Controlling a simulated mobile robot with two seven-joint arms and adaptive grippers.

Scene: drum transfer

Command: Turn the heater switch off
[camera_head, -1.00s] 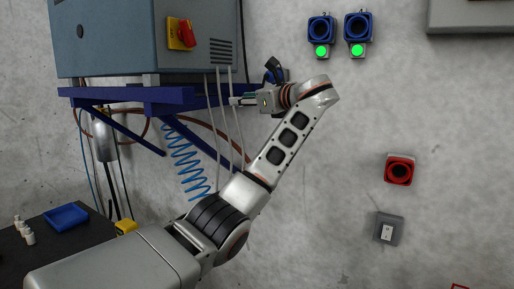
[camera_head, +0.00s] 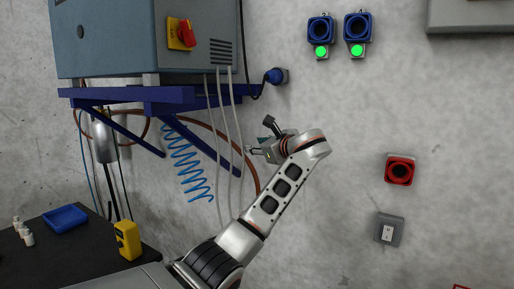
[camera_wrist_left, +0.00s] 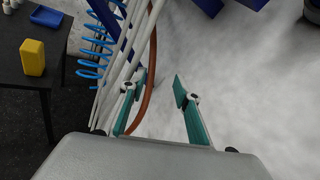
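A red rotary switch knob (camera_head: 185,34) on a yellow plate sits on the front of a blue-grey box (camera_head: 120,40) at the upper left; I take this as the heater switch. The knob stands roughly upright, slightly tilted; the plate's lettering is too small to read surely. My left gripper (camera_head: 260,136) is below and right of the box, in free air near the wall, well away from the knob. In the left wrist view its two teal fingers (camera_wrist_left: 160,84) are apart with nothing held between them. The switch is not in that view. My right gripper is not in view.
A blue plug (camera_head: 274,76) with a black cable is in a wall socket above my left gripper. The blue shelf bracket (camera_head: 175,97), hanging grey cables and a blue coiled hose (camera_head: 188,165) are close by. A dark table (camera_head: 75,255) holds a yellow device (camera_head: 127,240).

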